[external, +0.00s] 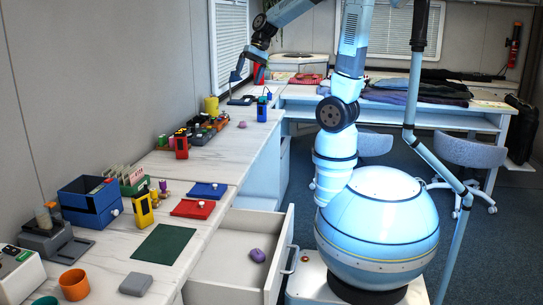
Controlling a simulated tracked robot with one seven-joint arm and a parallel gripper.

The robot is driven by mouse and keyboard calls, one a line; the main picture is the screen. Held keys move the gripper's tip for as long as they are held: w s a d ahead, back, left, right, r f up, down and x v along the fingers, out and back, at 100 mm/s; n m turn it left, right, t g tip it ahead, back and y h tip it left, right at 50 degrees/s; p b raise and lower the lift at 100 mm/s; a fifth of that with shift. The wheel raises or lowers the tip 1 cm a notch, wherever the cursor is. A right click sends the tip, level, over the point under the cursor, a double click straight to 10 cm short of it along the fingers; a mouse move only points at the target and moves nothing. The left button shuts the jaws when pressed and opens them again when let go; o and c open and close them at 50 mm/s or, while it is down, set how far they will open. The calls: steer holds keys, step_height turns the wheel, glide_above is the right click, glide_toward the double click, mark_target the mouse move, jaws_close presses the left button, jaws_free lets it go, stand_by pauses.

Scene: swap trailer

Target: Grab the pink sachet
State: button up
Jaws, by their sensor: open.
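I cannot make out a clearly pink sachet. A small rounded purple-mauve lump (258,255) lies in the open drawer (222,262); whether it is the sachet I cannot tell. A tiny pinkish-purple item (242,125) lies on the far part of the left counter, too small to identify. My gripper (247,79) is at the upper middle, pointing down above the far end of the counter, with its fingers apart. I see nothing held between them. It is well away from the drawer.
The left counter (195,235) holds a blue box (90,203), an orange cup (74,285), a yellow device (143,210), a green mat (163,244), and red (193,208) and blue (208,190) pouches. Folded clothes (415,88) lie on the back table. Chairs stand at right.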

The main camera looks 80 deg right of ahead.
steer(key=w+d+f+m+t+y, duration=0.1)
steer(key=w+d+f+m, duration=0.2)
steer(key=d, duration=0.2)
steer(key=w+d+f+m+y, duration=0.2)
steer(key=w+d+f+m, duration=0.1)
steer(key=d, duration=0.2)
steer(key=m+t+h, duration=0.4)
steer(key=m+t, duration=0.5)
steer(key=m, duration=0.9)
glide_toward(245, 122)
steer(key=shift+v, duration=1.15)
steer(key=shift+w+d, duration=0.2)
steer(key=x, duration=1.3)
steer(key=shift+w+a+f, duration=0.1)
steer(key=shift+w+a, duration=0.05)
steer(key=shift+a, duration=0.15)
steer(key=c, duration=1)
